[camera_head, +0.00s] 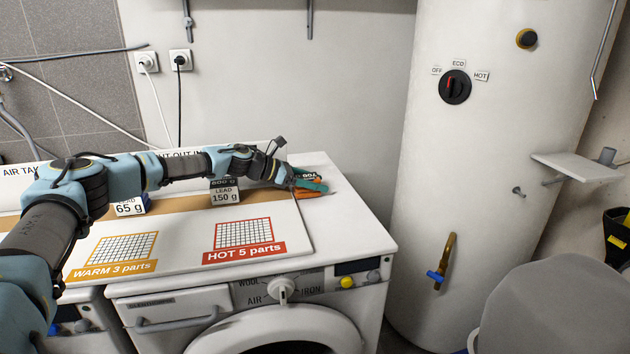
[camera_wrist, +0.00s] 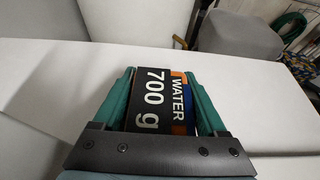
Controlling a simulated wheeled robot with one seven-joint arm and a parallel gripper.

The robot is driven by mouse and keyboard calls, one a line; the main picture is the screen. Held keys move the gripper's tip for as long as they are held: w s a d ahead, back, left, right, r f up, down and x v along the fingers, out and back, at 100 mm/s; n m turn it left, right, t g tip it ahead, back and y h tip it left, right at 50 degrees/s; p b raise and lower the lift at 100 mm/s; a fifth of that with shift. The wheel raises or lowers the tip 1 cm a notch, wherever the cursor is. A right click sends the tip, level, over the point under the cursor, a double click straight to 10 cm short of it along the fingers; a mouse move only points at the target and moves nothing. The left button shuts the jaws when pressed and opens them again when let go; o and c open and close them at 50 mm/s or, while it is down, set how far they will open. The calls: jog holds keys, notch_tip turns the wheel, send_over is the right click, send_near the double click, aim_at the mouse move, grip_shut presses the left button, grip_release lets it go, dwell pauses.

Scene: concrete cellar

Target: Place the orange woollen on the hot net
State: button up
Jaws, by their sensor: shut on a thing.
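The hot net (camera_head: 243,233) is a black grid in a red frame marked "HOT 5 parts", on the white board on top of the machine. It is bare. My gripper (camera_head: 312,184) is behind and to the right of it, near the machine's back right corner. It is shut on an orange thing (camera_head: 312,193), the only likely orange woollen in view. In the wrist view my gripper (camera_wrist: 168,95) has green fingers around it, with a black "WATER 700 g" label (camera_wrist: 160,98) and orange and blue edges showing. Its full shape is hidden.
The warm net (camera_head: 122,246), marked "WARM 3 parts", is bare at left. A white boiler (camera_head: 480,170) stands at right.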

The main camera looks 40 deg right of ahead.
jog(key=o, duration=1.1)
jog(key=shift+f, duration=0.1)
jog(key=o, duration=0.4)
